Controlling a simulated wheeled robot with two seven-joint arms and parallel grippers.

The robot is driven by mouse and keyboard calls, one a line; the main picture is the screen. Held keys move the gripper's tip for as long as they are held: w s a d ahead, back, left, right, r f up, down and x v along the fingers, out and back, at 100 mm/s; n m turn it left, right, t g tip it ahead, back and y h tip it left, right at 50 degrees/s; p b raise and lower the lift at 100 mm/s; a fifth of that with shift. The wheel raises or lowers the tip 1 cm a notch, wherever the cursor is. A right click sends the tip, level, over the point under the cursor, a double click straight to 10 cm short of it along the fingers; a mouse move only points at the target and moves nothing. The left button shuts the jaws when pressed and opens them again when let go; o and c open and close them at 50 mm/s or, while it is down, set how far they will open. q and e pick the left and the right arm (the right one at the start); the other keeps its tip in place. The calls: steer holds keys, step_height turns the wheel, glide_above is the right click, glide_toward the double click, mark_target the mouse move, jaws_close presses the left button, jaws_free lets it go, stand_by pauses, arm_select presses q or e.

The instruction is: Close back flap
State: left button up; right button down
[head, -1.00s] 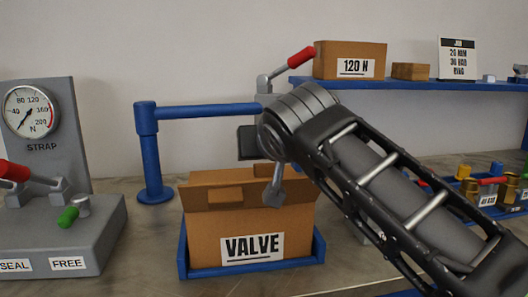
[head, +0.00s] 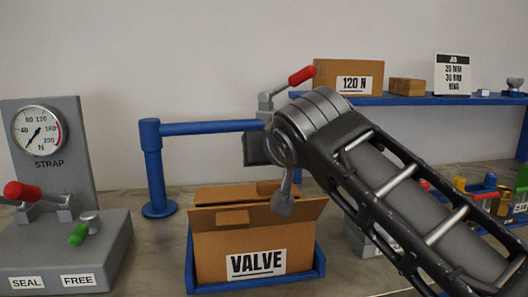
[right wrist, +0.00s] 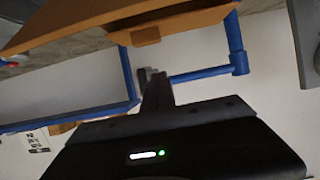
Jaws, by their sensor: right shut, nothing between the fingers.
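The brown cardboard box (head: 212,262) with a VALVE label stands in a blue tray (head: 319,262) in the head view. Its front flap (head: 280,212) tilts up and outward on the near side. The back flap (head: 222,194) shows as a raised strip behind it, partly hidden by my right gripper. My right gripper (head: 282,203) points down over the right part of the box top, shut and empty. In the right wrist view its shut fingers (right wrist: 152,80) are apart from a brown flap with a tab (right wrist: 146,36); I cannot tell which flap. My left gripper is out of view.
A blue post (head: 154,175) with a horizontal bar stands behind the box. A gauge stand (head: 62,235) with levers is at left. A blue shelf (head: 420,100) holds a 120 N box (head: 340,66) at upper right.

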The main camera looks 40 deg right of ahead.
steer(key=s+a, duration=0.1)
steer(key=s, duration=0.1)
steer(key=s+a+f, duration=0.1)
steer(key=s, duration=0.1)
steer(key=s+a+f, duration=0.1)
steer(key=s, duration=0.1)
